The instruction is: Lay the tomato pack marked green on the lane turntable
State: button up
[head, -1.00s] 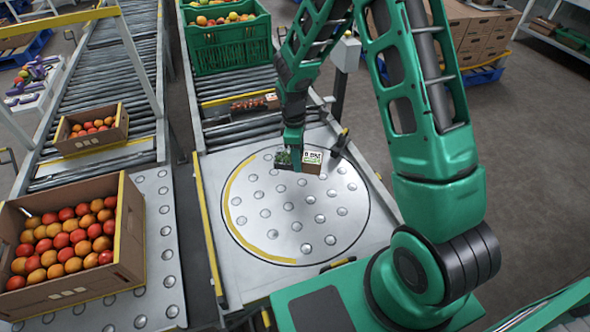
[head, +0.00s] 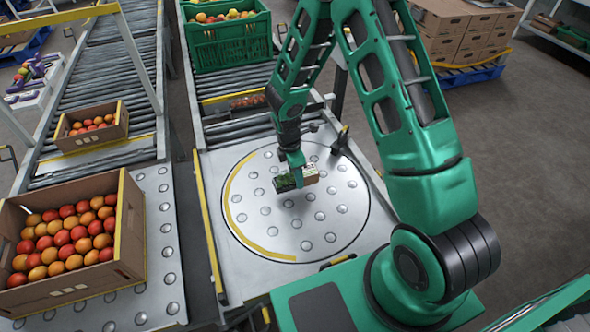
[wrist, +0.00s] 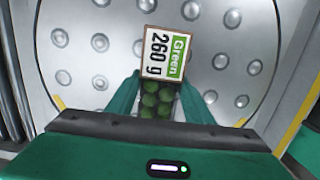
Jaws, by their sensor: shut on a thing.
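The pack is over the lane turntable (head: 322,222), a round steel plate with raised studs and a yellow arc. I cannot tell whether the pack touches the plate. My fingers hide part of the pack.
Another tomato pack (head: 248,102) lies on the roller lane behind the turntable. A green crate (head: 228,46) stands farther back. The turntable's front and left parts are clear.

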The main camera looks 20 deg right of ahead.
jog(key=shift+f, duration=2.1)
jog(key=shift+f, duration=0.35)
jog(key=o, duration=1.3)
jog(key=r, duration=0.3)
jog(key=a+r, duration=0.1)
jog(key=r, duration=0.6)
jog(key=shift+w+a+r, duration=0.1)
jog(key=shift+a+r, duration=0.15)
jog(key=shift+r, duration=0.1)
